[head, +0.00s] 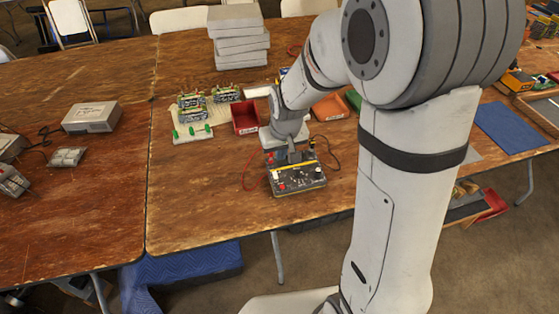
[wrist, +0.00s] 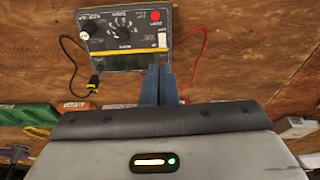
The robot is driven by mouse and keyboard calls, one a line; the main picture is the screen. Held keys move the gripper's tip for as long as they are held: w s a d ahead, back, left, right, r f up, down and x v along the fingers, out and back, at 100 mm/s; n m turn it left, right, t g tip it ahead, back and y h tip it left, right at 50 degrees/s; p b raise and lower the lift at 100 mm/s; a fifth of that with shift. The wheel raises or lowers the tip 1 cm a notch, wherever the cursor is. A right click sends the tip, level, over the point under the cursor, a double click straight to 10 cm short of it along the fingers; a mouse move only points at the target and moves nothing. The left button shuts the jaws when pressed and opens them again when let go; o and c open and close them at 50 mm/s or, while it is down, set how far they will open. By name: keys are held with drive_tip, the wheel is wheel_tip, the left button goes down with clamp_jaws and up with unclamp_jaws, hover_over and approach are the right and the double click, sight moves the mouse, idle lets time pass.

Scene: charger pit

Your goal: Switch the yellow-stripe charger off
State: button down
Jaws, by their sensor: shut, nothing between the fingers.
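The yellow-stripe charger (head: 300,180) is a dark box near the front of the middle table, with knobs on its panel. Which way the switch is set I cannot tell. My gripper (wrist: 159,68) is shut and empty. Its fingertips overlap the charger's stripe edge in the wrist view, just below the white switch; contact is unclear. In the head view my gripper (head: 291,156) is behind the charger.
A black lead with a yellow part (wrist: 95,80) and a red lead (wrist: 190,75) run from the charger. A red bin (head: 245,117), circuit boards (head: 193,108) and stacked grey boxes (head: 238,37) stand behind. Bare tabletop lies left of the charger.

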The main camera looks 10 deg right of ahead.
drive_tip(key=shift+v, duration=1.15)
